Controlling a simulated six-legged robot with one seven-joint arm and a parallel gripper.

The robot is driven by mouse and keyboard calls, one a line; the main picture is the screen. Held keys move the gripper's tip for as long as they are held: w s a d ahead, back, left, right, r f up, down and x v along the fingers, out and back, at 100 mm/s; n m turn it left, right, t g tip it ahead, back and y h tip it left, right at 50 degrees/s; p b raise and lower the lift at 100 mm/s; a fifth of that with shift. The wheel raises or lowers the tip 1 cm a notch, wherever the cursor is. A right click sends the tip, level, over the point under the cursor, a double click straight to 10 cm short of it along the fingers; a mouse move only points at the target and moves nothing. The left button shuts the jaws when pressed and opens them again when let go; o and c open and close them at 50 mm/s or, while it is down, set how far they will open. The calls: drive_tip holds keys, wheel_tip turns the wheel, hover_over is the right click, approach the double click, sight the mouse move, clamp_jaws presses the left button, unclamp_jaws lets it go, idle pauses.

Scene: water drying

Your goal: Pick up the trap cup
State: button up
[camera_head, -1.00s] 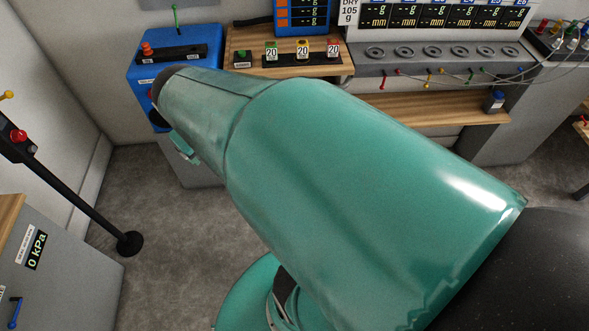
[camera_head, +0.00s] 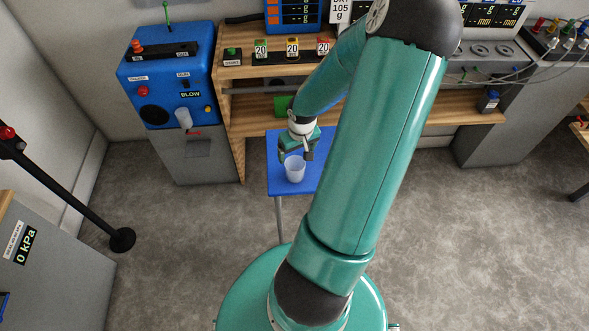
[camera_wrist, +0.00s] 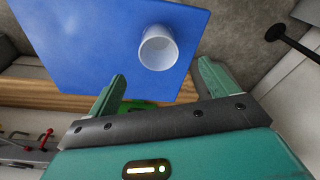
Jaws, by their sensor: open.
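A small translucent white cup (camera_head: 295,173) stands on a small blue table (camera_head: 276,182) in front of the wooden bench. In the wrist view the same cup (camera_wrist: 158,50) shows its open mouth on the blue top (camera_wrist: 60,55). My gripper (camera_head: 301,150) is just behind the cup in the head view. In the wrist view my gripper (camera_wrist: 162,78) has its two fingers spread wide, with nothing between them. The cup lies beyond the fingertips, roughly in line with the gap. I cannot tell the height of the fingers relative to the cup.
A blue machine (camera_head: 190,55) marked BLOW stands left, with a small whitish vessel (camera_head: 183,118) at its front. The wooden bench (camera_head: 262,71) holds coloured weights marked 20. Grey floor is clear at right.

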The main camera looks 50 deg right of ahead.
approach(295, 169)
drive_tip(key=shift+s+a+f, duration=0.25)
drive_tip(key=shift+a+f, duration=0.15)
drive_tip(key=shift+a, duration=0.15)
drive_tip(key=shift+s+a+f, duration=0.25)
drive_tip(key=shift+a+f, duration=0.15)
drive_tip(key=shift+a, duration=0.15)
drive_tip(key=f, duration=0.3)
drive_tip(key=w+d+f, duration=0.1)
drive_tip(key=f, duration=0.1)
drive_tip(key=shift+r, duration=0.1)
drive_tip(key=c, duration=1.1)
